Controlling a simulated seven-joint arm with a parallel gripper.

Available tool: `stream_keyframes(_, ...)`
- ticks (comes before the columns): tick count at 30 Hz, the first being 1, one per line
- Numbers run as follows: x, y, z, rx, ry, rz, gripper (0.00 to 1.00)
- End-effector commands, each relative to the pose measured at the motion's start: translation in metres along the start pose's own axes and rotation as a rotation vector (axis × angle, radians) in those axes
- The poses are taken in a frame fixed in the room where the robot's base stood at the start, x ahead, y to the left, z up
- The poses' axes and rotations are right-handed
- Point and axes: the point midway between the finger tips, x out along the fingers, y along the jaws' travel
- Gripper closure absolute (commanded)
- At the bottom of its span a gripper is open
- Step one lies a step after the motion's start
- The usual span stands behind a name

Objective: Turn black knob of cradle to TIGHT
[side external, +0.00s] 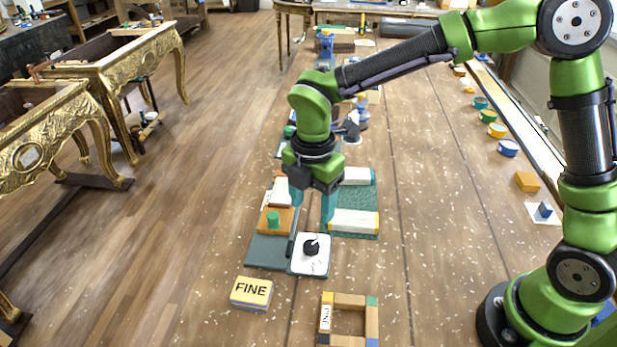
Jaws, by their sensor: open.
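The black knob (311,247) stands on a white plate (312,268) with small dark marks that are too small to read. A light pointer or mark shows by the knob, but which label it faces cannot be told. The plate adjoins a grey-green base (262,254) that carries an orange block with a green peg (273,219); this looks like the cradle. My gripper (308,212) points down with its teal fingers apart, just behind and above the knob. It is open, and nothing shows between the fingers. The fingers are not around the knob.
A block labelled FINE (251,292) lies in front of the cradle. A square wooden frame (349,301) is at the front. A green mat (358,202) with pale rolls lies to the right. Coloured pots (508,149) line the right edge. The table's middle right is clear.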

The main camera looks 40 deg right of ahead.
Motion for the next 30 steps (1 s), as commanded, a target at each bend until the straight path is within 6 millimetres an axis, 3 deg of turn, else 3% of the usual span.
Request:
stream_keyframes(9, 0.07, -0.001, 0.0, 0.0, 0.0, -0.005, 0.4)
stream_keyframes(15, 0.096, 0.0, 0.0, 0.002, 0.0, -0.001, 0.4)
stream_keyframes(28, 0.105, 0.0, 0.0, 0.001, 0.0, 0.002, 0.4)
stream_keyframes(30, 0.105, 0.0, 0.0, 0.002, 0.0, 0.002, 0.5)
